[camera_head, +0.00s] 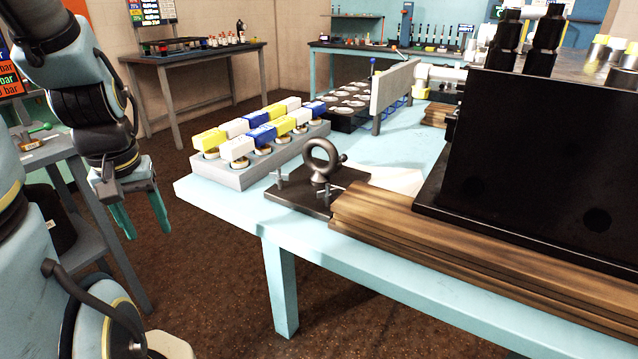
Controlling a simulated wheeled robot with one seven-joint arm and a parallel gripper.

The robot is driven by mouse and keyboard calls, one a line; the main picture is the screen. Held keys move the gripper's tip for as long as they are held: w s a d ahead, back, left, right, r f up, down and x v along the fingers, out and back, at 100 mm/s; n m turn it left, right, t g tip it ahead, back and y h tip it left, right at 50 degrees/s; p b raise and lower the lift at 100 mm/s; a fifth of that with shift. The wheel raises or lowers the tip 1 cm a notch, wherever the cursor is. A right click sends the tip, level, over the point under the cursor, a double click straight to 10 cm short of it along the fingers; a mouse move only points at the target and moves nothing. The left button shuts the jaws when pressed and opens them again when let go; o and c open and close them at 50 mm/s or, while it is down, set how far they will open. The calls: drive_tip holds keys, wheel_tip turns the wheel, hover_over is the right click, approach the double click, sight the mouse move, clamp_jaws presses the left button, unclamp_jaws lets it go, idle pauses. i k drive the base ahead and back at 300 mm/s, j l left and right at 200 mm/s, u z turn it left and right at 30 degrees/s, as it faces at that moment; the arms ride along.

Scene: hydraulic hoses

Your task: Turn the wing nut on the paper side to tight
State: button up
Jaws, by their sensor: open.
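A dark base plate (300,203) with an upright ring (321,160) sits at the front left of the light-blue table, beside the stacked wooden boards. Two small upright grey fasteners stand on the plate, one at the left (279,178) and one at the front (328,196). They look like wing nuts, but how far each is turned is too small to tell. A pale sheet, perhaps the paper (398,180), lies right of the ring, partly hidden behind the boards. My gripper (143,226) hangs with its green fingers apart, empty, left of the table and well away from the plate.
A grey rack (243,176) of yellow, white and blue blocks stands behind the plate. Wooden boards (440,235) and a big black panel (540,150) fill the table's right side. Open floor lies between my gripper and the table edge.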

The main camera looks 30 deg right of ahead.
sight(272, 175)
drive_tip(key=l+u, duration=0.4)
drive_tip(key=k+l+u, duration=0.2)
drive_tip(key=u, duration=0.2)
drive_tip(key=k+l+u, duration=0.15)
drive_tip(key=u, duration=0.25)
drive_tip(key=l, duration=0.15)
